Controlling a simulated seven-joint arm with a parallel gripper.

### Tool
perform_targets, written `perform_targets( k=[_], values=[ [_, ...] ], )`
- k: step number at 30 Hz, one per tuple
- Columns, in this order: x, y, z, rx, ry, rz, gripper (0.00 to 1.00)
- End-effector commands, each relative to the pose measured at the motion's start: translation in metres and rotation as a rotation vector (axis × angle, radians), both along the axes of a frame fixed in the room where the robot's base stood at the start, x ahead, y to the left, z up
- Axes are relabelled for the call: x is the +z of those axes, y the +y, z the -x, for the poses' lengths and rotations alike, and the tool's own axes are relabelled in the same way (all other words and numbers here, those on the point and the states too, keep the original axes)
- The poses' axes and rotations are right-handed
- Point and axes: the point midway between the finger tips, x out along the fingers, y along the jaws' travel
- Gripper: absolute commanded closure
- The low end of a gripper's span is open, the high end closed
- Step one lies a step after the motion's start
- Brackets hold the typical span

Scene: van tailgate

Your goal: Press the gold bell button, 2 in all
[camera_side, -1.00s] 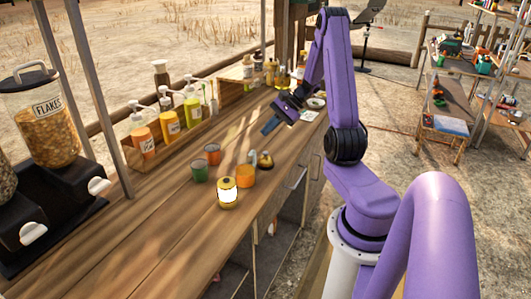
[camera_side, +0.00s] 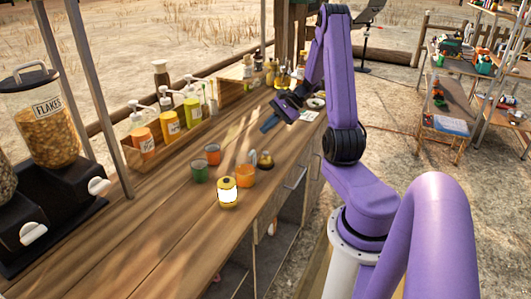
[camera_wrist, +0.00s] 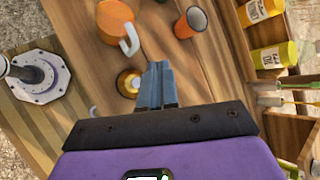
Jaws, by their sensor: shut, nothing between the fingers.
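The gold bell (camera_side: 265,160) stands on the wooden counter, just right of an orange mug (camera_side: 245,176). In the wrist view the bell (camera_wrist: 127,84) sits just left of my fingertips, below the orange mug (camera_wrist: 113,18); its right edge lies close to the fingers in the picture. My gripper (camera_side: 266,127) is shut and empty, pointing down above the counter, behind the bell in the side view. The closed blue fingers also show in the wrist view (camera_wrist: 158,66). My gripper appears apart from the bell.
A lit lantern (camera_side: 227,193), a green cup (camera_side: 199,172) and an orange cup (camera_side: 212,154) stand near the mug. A wooden rack of pump bottles (camera_side: 171,122) lines the back edge.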

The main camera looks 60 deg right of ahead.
Motion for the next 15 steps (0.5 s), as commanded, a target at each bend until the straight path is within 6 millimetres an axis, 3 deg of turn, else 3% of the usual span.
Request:
perform_targets(
  k=[9, 15],
  values=[
    [0.027, 0.004, 0.001, -0.359, -0.001, 0.001, 1.00],
    [0.031, 0.005, 0.004, -0.442, 0.002, -0.005, 1.00]
  ],
)
